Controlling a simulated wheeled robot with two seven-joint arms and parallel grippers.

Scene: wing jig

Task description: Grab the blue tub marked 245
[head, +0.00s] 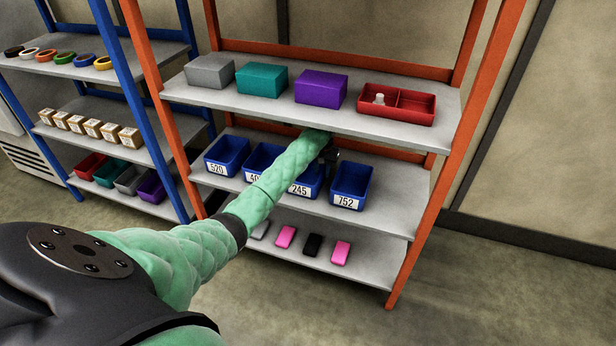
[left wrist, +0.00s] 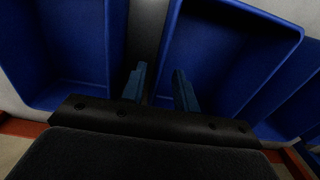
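The blue tub marked 245 (head: 317,187) stands on the middle shelf of the orange rack, between the tub marked 752 (head: 351,183) and a tub whose label is partly covered. My left arm crosses in front of it and hides part of it. My left gripper (head: 330,156) is at the tub's back right, its fingertips hard to make out there. In the left wrist view the two fingers of my left gripper (left wrist: 160,88) are apart, at the near side wall of a blue tub (left wrist: 225,50). Another blue tub (left wrist: 65,45) is to the left. My right gripper is not in view.
The upper shelf (head: 270,103) is close above my gripper and carries grey, teal and purple boxes and a red divided tray (head: 410,106). The tub marked 520 (head: 228,153) stands at the left. Pink and black items lie on the shelf below.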

